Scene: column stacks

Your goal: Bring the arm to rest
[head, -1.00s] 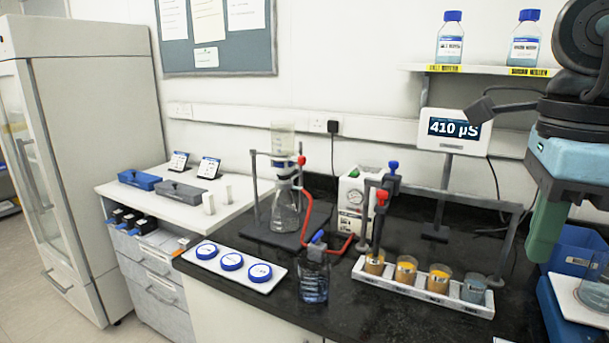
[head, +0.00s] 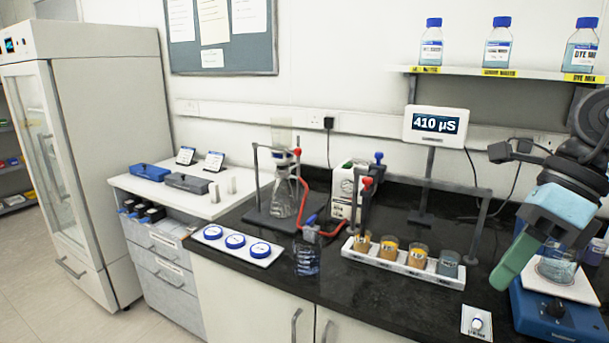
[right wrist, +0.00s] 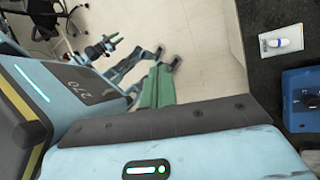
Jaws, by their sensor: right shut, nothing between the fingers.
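My right arm comes in from the right in the head view. Its light blue gripper body ends in green fingers, and this right gripper (head: 503,280) is shut and empty, tilted down to the left. In the head view the fingers cover part of the black bench (head: 400,295) between the beaker rack and the blue balance. In the right wrist view the green fingers (right wrist: 158,85) are together, with pale floor behind them and the bench edge to their right. My left gripper cannot be made out in the head view.
A white rack (head: 395,262) holds several beakers. A blue balance (head: 555,315) with a glass vessel on its pan stands right of my gripper. A small white card (head: 477,323) lies near the bench front. Bottles stand on the shelf (head: 500,72). Floor left of the bench is clear.

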